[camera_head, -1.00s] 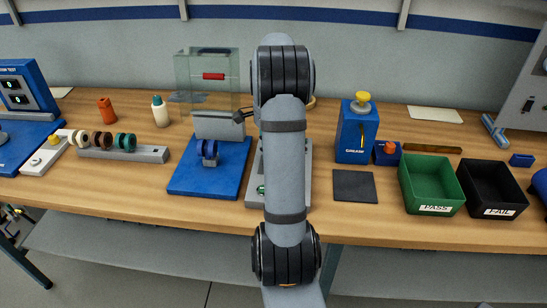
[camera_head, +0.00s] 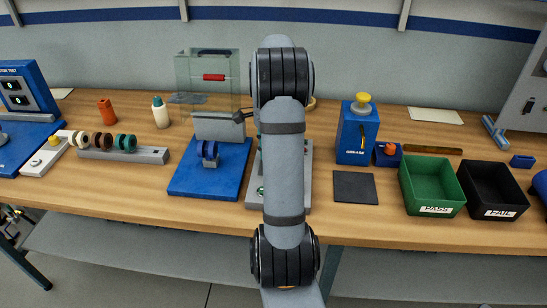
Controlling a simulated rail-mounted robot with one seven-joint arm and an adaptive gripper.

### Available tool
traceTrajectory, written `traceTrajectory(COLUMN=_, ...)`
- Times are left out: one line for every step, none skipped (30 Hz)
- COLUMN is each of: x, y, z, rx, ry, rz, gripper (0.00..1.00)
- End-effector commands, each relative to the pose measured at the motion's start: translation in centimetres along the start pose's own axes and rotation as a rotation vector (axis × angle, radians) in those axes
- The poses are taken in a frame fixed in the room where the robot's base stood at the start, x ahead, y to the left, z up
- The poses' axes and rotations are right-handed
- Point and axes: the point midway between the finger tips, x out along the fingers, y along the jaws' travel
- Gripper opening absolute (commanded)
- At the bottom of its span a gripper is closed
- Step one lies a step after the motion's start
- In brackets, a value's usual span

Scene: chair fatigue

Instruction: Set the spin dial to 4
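I cannot make out a dial marked for spin; markings are too small, and my arm covers part of the bench. A blue-based rig (camera_head: 190,181) stands left of my arm, with a raised clear guard (camera_head: 232,88), a red handle (camera_head: 213,77) and a blue wheel (camera_head: 207,149). A grey fixture (camera_head: 255,197) with a green spot lies partly behind my arm. A small dark part, seemingly my gripper (camera_head: 243,116), shows beside the guard's right edge. The rest of the gripper is hidden behind my arm, so its opening does not show.
Wheels sit on a grey rack (camera_head: 150,155) at left, near a blue test unit (camera_head: 27,88). Orange (camera_head: 106,112) and white (camera_head: 160,112) bottles stand behind. At right are a blue grease box (camera_head: 355,135), dark pad (camera_head: 355,187), green PASS bin (camera_head: 433,211) and black FAIL bin (camera_head: 497,213).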

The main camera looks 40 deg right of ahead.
Motion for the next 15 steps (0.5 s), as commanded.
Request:
traceTrajectory(x=0.0, y=0.0, z=0.0, rx=0.0, ry=0.001, rz=-0.001, gripper=0.51)
traceTrajectory(x=0.0, y=0.0, z=0.0, rx=-0.001, ry=0.001, rz=-0.001, gripper=0.51)
traceTrajectory(x=0.0, y=0.0, z=-0.1, rx=-0.001, ry=0.002, rz=-0.001, gripper=0.51)
traceTrajectory(x=0.0, y=0.0, z=-0.1, rx=-0.001, ry=0.002, rz=-0.001, gripper=0.51)
traceTrajectory(x=0.0, y=0.0, z=-0.1, rx=-0.001, ry=0.002, rz=-0.001, gripper=0.51)
traceTrajectory(x=-0.1, y=0.0, z=-0.1, rx=-0.001, ry=0.002, rz=-0.001, gripper=0.51)
traceTrajectory(x=-0.1, y=0.0, z=-0.1, rx=-0.001, ry=0.002, rz=-0.001, gripper=0.51)
traceTrajectory(x=-0.1, y=0.0, z=-0.1, rx=-0.001, ry=0.003, rz=-0.001, gripper=0.51)
traceTrajectory(x=-0.3, y=0.0, z=-0.1, rx=-0.001, ry=0.003, rz=-0.002, gripper=0.51)
traceTrajectory(x=-0.6, y=-0.1, z=-0.1, rx=-0.002, ry=0.004, rz=-0.002, gripper=0.51)
traceTrajectory(x=-0.8, y=-0.1, z=-0.2, rx=-0.002, ry=0.005, rz=-0.003, gripper=0.51)
traceTrajectory(x=-1.3, y=-0.1, z=-0.2, rx=-0.002, ry=0.005, rz=-0.003, gripper=0.51)
traceTrajectory(x=-1.8, y=-0.1, z=-0.2, rx=-0.002, ry=0.006, rz=-0.003, gripper=0.51)
traceTrajectory(x=-2.3, y=-0.1, z=-0.2, rx=-0.001, ry=0.006, rz=-0.005, gripper=0.51)
traceTrajectory(x=-3.1, y=-0.1, z=-0.2, rx=-0.002, ry=0.007, rz=-0.005, gripper=0.51)
